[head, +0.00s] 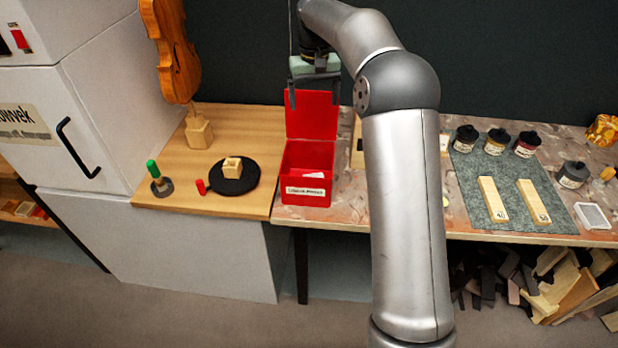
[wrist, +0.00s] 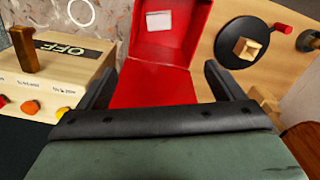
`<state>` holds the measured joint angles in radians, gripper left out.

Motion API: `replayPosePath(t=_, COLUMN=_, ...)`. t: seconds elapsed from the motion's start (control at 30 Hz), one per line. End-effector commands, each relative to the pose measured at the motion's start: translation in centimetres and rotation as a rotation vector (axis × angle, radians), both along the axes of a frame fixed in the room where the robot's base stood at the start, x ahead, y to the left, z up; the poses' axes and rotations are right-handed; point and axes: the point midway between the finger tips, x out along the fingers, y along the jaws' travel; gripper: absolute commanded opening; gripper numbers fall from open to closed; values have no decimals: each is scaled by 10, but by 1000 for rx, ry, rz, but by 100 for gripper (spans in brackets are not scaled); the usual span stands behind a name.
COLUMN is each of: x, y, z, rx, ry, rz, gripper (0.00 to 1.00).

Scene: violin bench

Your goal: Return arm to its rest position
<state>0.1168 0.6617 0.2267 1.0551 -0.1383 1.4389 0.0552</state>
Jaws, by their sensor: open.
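My gripper (head: 314,97) hangs fingers-down at the top centre of the head view, in front of the raised lid of an open red box (head: 305,160). Its two dark fingers stand wide apart with nothing between them. In the wrist view my gripper (wrist: 160,84) also shows two spread fingers, with the red box (wrist: 170,35) below and beyond them. A pale paper or label lies inside the box. My arm crosses the middle of the head view and hides part of the bench.
A violin (head: 174,48) stands at left beside a white cabinet (head: 95,105). A black disc (head: 245,183) holds a small wooden block. Jars (head: 527,144) and numbered wooden blocks (head: 534,202) sit at right on a green mat (head: 465,190). In the wrist view, a wooden box marked OFF (wrist: 50,75) has coloured knobs.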

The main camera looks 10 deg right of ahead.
Motion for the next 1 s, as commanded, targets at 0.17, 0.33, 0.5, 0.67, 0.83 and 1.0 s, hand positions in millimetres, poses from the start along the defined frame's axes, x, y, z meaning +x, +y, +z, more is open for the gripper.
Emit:
replayPosePath(t=0.17, x=0, y=0, z=0, rx=0, ry=0, rz=0, gripper=88)
replayPosePath(t=0.33, x=-6, y=2, z=3, rx=-4, ry=-2, rz=4, gripper=88)
replayPosePath(t=0.5, x=-58, y=10, z=17, rx=-29, ry=-8, rz=26, gripper=88)
replayPosePath(t=0.67, x=-152, y=12, z=18, rx=-47, ry=-20, rz=35, gripper=88)
replayPosePath(t=0.83, x=-264, y=7, z=-6, rx=-41, ry=-32, rz=21, gripper=88)
replayPosePath(t=1.0, x=-354, y=2, z=-43, rx=-17, ry=-43, rz=0, gripper=88)
